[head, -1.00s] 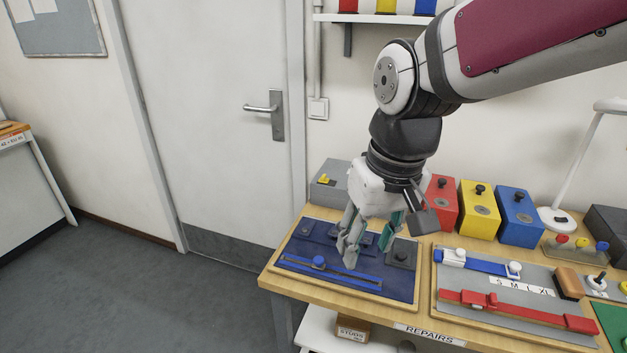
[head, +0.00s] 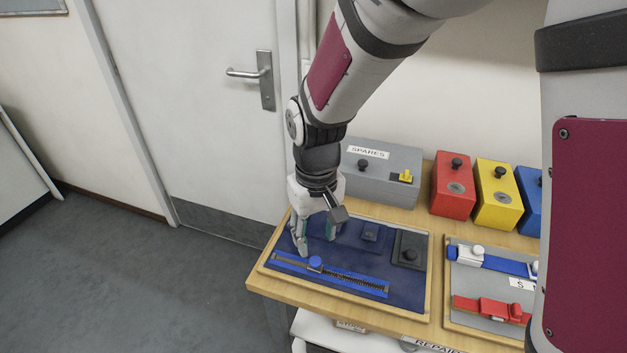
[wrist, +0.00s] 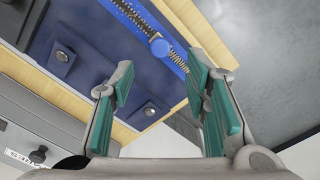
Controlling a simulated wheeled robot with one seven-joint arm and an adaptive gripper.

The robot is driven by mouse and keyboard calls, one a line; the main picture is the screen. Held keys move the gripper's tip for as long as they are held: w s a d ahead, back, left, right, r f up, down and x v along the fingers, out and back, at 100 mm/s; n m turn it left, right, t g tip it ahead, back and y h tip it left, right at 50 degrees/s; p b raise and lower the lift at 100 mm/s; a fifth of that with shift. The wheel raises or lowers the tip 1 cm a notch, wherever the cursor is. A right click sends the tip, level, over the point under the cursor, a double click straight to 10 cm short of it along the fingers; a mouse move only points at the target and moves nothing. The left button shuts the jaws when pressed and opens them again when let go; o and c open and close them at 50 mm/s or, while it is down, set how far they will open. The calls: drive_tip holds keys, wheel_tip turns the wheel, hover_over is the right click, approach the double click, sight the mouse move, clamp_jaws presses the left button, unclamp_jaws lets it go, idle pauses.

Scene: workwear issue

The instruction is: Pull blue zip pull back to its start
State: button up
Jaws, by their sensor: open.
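The blue zip pull (head: 315,263) is a round blue knob on a blue zip track (head: 350,280) along the front of the dark blue panel. It sits left of the track's middle, with zip teeth showing to its right. In the wrist view the pull (wrist: 161,48) shows beyond the fingers, with teeth on both sides of it. My gripper (head: 316,247) is open and empty, above the panel's left part, just behind the track. In the wrist view the gripper (wrist: 165,95) has its fingers wide apart, and the pull lies ahead between them, not touched.
A grey SPARES box (head: 383,172) stands behind the panel, with red (head: 453,190) and yellow (head: 499,197) boxes to its right. A grey board (head: 490,290) with white and red sliders lies to the right. A dark block with a knob (head: 409,252) is on the panel.

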sight(315, 260)
wheel_tip(315, 260, down, 7)
drive_tip(key=shift+r, duration=0.1)
idle(0.3)
clamp_jaws()
